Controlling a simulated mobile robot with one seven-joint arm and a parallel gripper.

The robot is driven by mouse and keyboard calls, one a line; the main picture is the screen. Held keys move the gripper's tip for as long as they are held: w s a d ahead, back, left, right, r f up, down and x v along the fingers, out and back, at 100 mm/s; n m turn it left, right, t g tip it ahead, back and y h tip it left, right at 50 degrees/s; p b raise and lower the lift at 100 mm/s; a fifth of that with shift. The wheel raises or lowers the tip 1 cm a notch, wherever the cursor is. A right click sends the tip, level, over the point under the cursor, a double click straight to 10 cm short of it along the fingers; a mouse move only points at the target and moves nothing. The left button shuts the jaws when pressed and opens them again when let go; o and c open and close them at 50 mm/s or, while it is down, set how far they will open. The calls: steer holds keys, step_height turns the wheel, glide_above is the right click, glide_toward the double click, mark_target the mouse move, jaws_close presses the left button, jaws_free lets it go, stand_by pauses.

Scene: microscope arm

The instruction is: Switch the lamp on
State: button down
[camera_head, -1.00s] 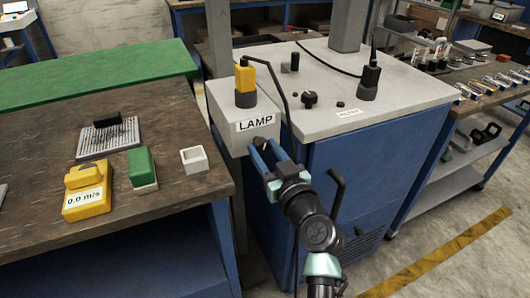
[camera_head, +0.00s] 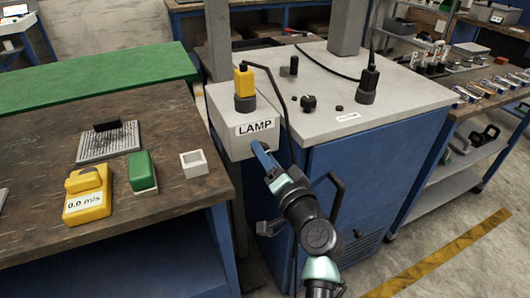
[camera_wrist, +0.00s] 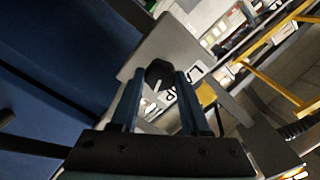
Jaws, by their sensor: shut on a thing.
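The lamp unit is a grey box (camera_head: 222,118) with a "LAMP" label on its front, at the left corner of the blue cabinet. In the wrist view a black round knob (camera_wrist: 158,71) with a white pointer line sits on its front face. My gripper (camera_head: 260,148) is at the front of the box under the label, its blue fingers shut on the knob, one each side. The knob is hidden in the head view. In the wrist view the label is partly covered by a finger.
A yellow plug (camera_head: 244,82) with a black cable stands on top of the lamp box. The cabinet (camera_head: 370,115) has small black knobs and a second plug on top, and a black handle (camera_head: 333,195) near my arm. A wooden bench (camera_head: 60,220) with small instruments is at left.

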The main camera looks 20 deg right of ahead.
steer(key=m+p, duration=0.1)
steer(key=m, duration=0.3)
steer(key=shift+f, duration=0.1)
stand_by(0.5)
steer(key=shift+c, duration=1.9)
jaws_free()
steer(key=s, duration=1.3)
steer(key=shift+d, duration=0.25)
